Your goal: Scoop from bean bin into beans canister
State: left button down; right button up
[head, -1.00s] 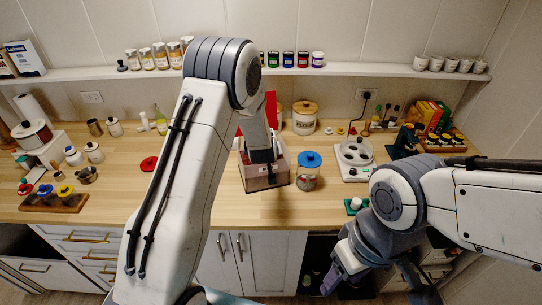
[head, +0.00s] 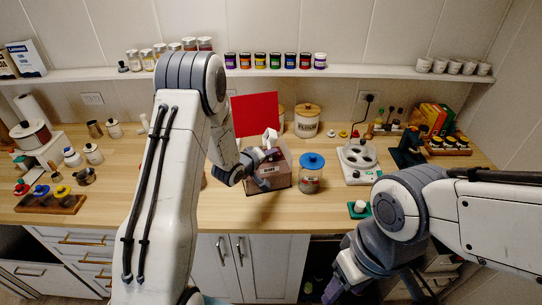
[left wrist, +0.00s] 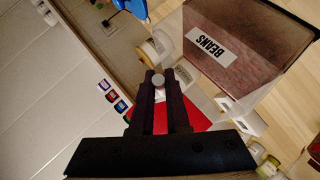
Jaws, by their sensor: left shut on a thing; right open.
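The bean bin (head: 283,176) is a clear box with brown contents and a raised red lid (head: 254,115). Its BEANS label shows upside down in the left wrist view, on the bin's wall (left wrist: 250,56). My left gripper (head: 264,160) is at the bin's upper left side, shut on the scoop. In the left wrist view only a pale round end (left wrist: 157,80) shows between the fingertips; the rest of the scoop is hard to make out. The canister (head: 311,179) with a blue lid stands upright right of the bin, its lid on. My right gripper (head: 338,288) is open and empty, low in front of the counter.
A wooden-lidded jar (head: 307,122) stands behind the canister. A white round-dished device (head: 357,165) and a green-based item (head: 359,208) are to the right. A shelf (head: 390,72) with jars runs along the wall. The counter front is mostly clear.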

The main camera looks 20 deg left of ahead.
pick_arm(q)
jog(key=shift+s+a+f+n+t+h+b, duration=0.1)
jog(key=shift+a+f+n+t+h+b, duration=0.25)
jog(key=shift+n+t+h+b, duration=0.65)
jog(key=n+t+b, duration=0.1)
jog(key=b, duration=0.2)
jog(key=n+t+h+b, duration=0.1)
jog(key=b, duration=0.2)
jog(key=a+n+t+b, duration=0.1)
jog(key=n+t+b, duration=0.1)
jog(key=b, duration=0.1)
jog(key=shift+s+f+h, duration=0.25)
jog(key=shift+h, duration=0.05)
jog(key=shift+r, duration=0.1)
dwell(0.5)
notch_tip(320, 180, up, 4)
jog(key=p, duration=0.3)
dwell(0.4)
